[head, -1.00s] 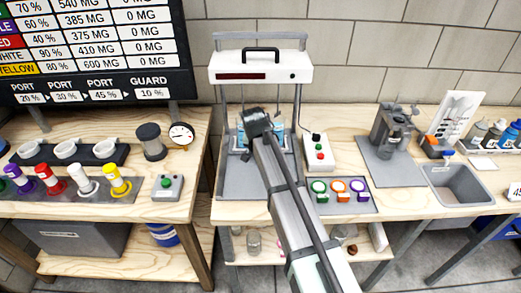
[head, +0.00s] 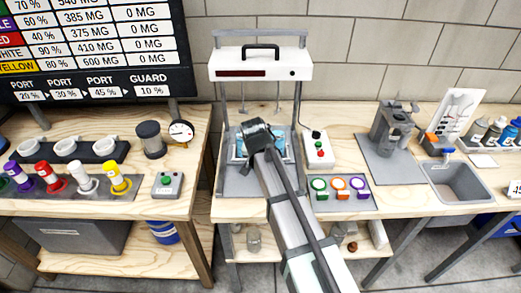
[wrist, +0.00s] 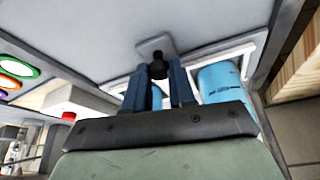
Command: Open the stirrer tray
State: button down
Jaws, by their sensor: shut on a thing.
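The stirrer is a white-headed machine (head: 262,65) on a frame at the centre of the head view. Its tray holds light blue cylinders (head: 283,146) below the hanging stirring rods. In the wrist view a blue cylinder (wrist: 220,82) stands in a white opening of the tray. My gripper (wrist: 159,76) has its dark blue fingers closed around a black knob (wrist: 158,64) on a small grey plate. In the head view my arm covers the knob, the fingertips and the middle of the tray.
A grey machine (head: 391,130) and a sink (head: 457,181) are farther right. The grey base (head: 236,185) is bare in front.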

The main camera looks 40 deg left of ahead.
jog(key=s+d, duration=0.5)
jog(key=shift+w+a, duration=0.1)
jog(key=c, duration=0.9)
grip_release()
jog(key=shift+c, duration=0.2)
jog(key=shift+r, duration=0.1)
jog(key=v, duration=1.3)
jog(key=shift+r, duration=0.25)
